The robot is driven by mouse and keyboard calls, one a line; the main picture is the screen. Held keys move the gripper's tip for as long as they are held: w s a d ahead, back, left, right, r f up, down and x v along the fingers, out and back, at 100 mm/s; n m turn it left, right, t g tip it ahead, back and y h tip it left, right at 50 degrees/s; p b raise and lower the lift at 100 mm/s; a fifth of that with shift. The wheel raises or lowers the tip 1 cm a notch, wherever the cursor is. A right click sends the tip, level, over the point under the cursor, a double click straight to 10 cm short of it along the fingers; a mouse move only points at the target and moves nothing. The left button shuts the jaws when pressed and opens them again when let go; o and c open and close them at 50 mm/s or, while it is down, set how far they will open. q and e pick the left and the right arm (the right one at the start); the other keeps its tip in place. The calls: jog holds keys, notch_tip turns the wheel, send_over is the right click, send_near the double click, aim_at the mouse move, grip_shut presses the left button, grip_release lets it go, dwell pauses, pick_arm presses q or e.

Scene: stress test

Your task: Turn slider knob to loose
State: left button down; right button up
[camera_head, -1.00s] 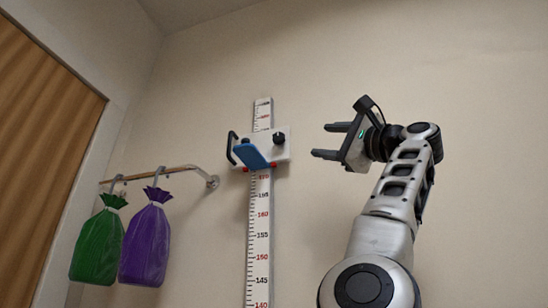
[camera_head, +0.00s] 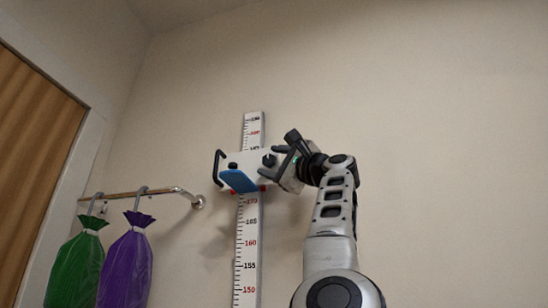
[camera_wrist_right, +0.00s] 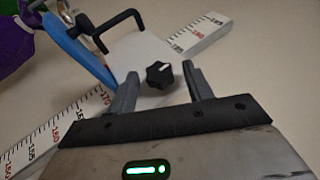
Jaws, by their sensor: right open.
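The slider knob (camera_wrist_right: 160,75) is a black lobed knob on the white slider plate (camera_wrist_right: 140,48) of a wall height scale. In the wrist view it lies between and just beyond the two fingertips of my right gripper (camera_wrist_right: 158,76), which is open. In the head view the right gripper (camera_head: 277,160) is at the plate's right side, and the knob (camera_head: 268,160) is close to its fingertips. I cannot tell whether a finger touches it. A blue paddle (camera_head: 238,181) and a black handle (camera_head: 218,166) are on the slider. My left gripper is not in view.
The numbered scale (camera_head: 247,240) runs up the wall behind the slider. A rail (camera_head: 150,192) at left holds a green bag (camera_head: 77,265) and a purple bag (camera_head: 127,262). The wall to the right is clear.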

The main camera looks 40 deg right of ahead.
jog(key=c, duration=1)
jog(key=shift+s+r+n, duration=0.2)
jog(key=shift+n, duration=0.1)
jog(key=shift+g, duration=0.5)
jog(key=shift+w, duration=0.1)
jog(key=o, duration=1)
jog(key=shift+f, duration=0.1)
